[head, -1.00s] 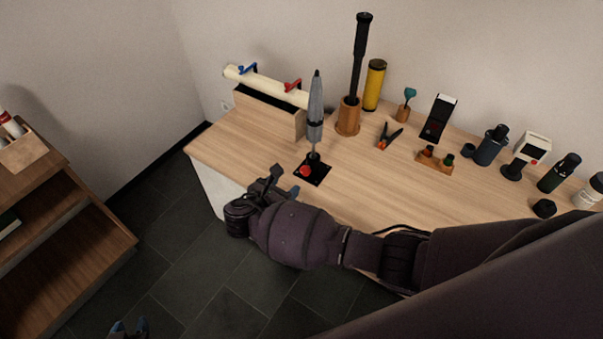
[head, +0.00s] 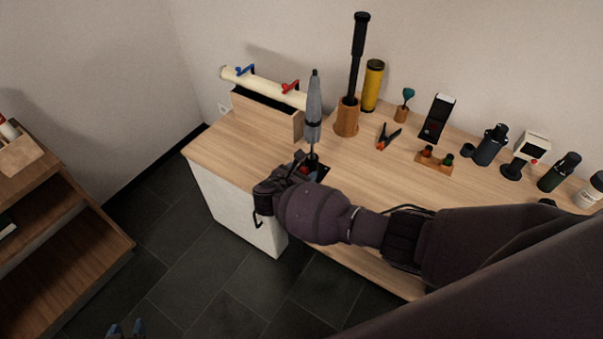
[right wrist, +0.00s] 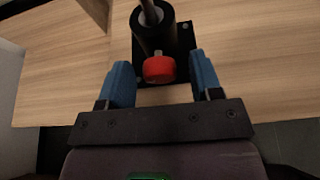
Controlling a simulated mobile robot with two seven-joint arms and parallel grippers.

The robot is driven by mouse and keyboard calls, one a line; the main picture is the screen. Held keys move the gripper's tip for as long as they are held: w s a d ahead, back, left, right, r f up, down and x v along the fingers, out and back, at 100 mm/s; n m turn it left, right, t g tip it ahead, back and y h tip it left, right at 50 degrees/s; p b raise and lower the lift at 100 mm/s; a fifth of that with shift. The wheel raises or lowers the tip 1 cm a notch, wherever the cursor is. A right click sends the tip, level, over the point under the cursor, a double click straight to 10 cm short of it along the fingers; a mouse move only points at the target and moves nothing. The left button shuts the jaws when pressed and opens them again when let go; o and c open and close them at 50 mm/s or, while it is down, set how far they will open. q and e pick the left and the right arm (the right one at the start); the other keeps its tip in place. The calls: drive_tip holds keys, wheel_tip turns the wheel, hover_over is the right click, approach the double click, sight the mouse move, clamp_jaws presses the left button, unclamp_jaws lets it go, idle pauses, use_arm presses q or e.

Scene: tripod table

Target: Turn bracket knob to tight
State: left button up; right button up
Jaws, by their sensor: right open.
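The bracket (right wrist: 184,42) is a black plate with a round black socket on the wooden table, holding the shaft of a closed grey umbrella (head: 314,100) upright. Its red knob (right wrist: 160,69) faces my right gripper (right wrist: 161,68). That gripper is open, with one blue finger on each side of the knob in the right wrist view and visible gaps on both sides. In the head view my right gripper (head: 302,164) is at the bracket and hides most of the knob. My left gripper (head: 127,328) shows only blue tips at the bottom edge, low over the floor.
A wooden box (head: 266,112) with a cream tube and coloured clips stands left of the umbrella. A wooden holder (head: 346,118) with a black baton, a yellow cylinder (head: 372,85) and pliers (head: 388,137) are to the right. The table's front left is clear.

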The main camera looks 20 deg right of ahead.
drive_tip(key=c, duration=0.9)
